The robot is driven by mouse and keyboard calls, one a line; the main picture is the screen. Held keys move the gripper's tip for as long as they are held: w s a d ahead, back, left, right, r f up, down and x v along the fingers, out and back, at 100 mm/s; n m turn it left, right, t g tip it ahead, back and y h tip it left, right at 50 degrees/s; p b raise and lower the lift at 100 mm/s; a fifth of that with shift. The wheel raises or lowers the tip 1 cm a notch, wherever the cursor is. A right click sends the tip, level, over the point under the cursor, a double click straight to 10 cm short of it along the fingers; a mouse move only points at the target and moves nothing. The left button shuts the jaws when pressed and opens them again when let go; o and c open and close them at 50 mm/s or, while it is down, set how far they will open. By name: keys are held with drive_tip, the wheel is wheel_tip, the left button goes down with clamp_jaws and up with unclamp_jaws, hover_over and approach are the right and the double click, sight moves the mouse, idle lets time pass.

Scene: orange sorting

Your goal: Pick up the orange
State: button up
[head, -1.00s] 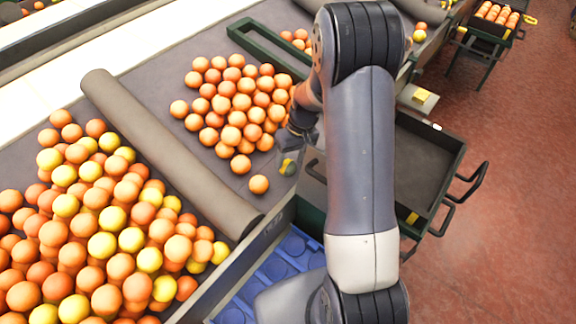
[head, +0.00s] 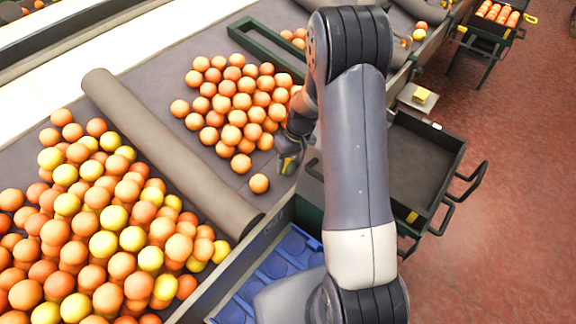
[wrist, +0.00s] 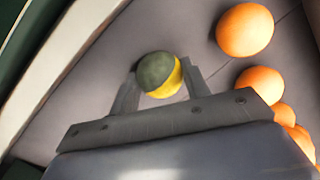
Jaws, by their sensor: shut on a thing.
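My gripper (wrist: 160,76) is shut on a round fruit, an orange (wrist: 155,68) that is part dark green and part yellow. The orange sits between the two fingertips in the wrist view. In the head view my gripper (head: 289,160) is at the front edge of the belt, just right of the orange pile, and my arm partly covers it. The held orange is hardly to be made out there. Whether it is clear of the surface, I cannot tell.
A pile of plain oranges (head: 232,105) lies on the grey belt, with one loose orange (head: 259,183) near my gripper. A roller (head: 165,150) parts it from a mixed orange and yellow pile (head: 95,225). A dark empty tray (head: 425,165) stands to the right. A blue crate (head: 285,258) is below.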

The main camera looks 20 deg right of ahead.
sight(289, 161)
drive_tip(key=a+v, duration=0.2)
drive_tip(key=v, duration=0.6)
drive_tip(key=s+a+r+b+v, duration=0.1)
drive_tip(key=a+v, duration=0.1)
drive_tip(key=v, duration=0.7)
drive_tip(key=shift+r, duration=0.25)
drive_tip(key=shift+d, duration=0.1)
